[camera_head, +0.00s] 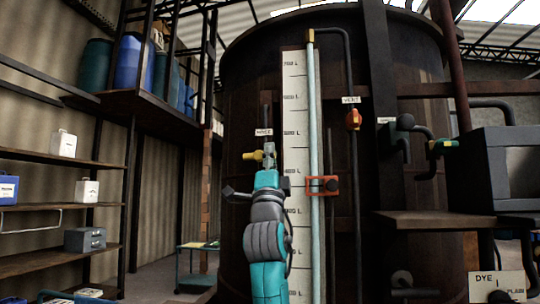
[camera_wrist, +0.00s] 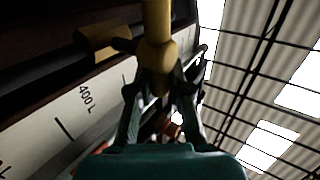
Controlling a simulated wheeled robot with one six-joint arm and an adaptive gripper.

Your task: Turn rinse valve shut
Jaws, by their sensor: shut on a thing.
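The rinse valve is a yellow fitting (camera_head: 250,155) on a thin dark pipe on the vat's front, under a small white label (camera_head: 263,132) that seems to read RINSE. In the wrist view its yellow body (camera_wrist: 157,52) fills the top centre. My gripper (camera_head: 269,152) is at the valve, just right of the yellow end in the head view. In the wrist view the fingers (camera_wrist: 160,95) are closed around the lower part of the yellow piece. The fingers and my arm hide part of the valve, and its exact handle angle is hard to tell.
A white litre scale (camera_head: 293,100) and a pale sight tube (camera_head: 315,120) with a red bracket (camera_head: 323,185) stand close to the right. A red vent valve (camera_head: 353,119) is further right on the dark vat (camera_head: 250,80). Shelves (camera_head: 60,158) line the left.

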